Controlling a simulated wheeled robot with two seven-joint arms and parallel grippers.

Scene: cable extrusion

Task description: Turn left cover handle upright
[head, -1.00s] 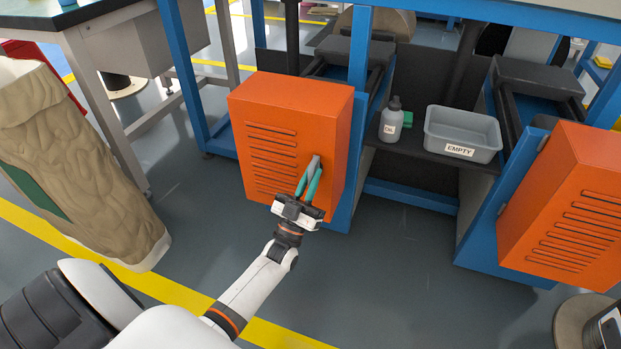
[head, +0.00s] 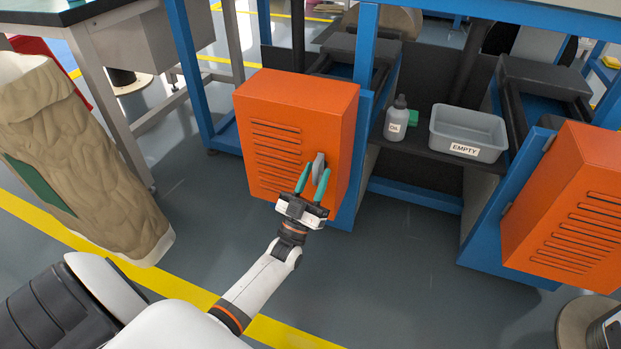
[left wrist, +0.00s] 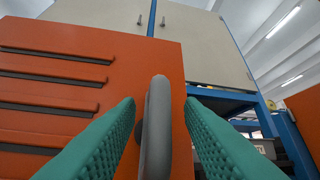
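The left orange cover (head: 290,105) has slots on its front and a grey handle (head: 318,163) near its right edge. The handle stands roughly upright in the head view. In the left wrist view the grey handle (left wrist: 157,130) also runs upright, with the orange cover (left wrist: 60,55) behind it. My left gripper (head: 313,180), with teal fingers, is open in front of the cover. In the left wrist view the handle sits between the two fingers, with a gap on each side. The handle's lower part is hidden by the gripper in the head view. My right gripper is not in view.
A second orange cover (head: 570,205) is at the right. Between the covers, a shelf holds an oil bottle (head: 397,120) and a grey bin (head: 468,135) marked EMPTY. A wrapped tan roll (head: 90,170) stands at the left. The floor before the left cover is clear.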

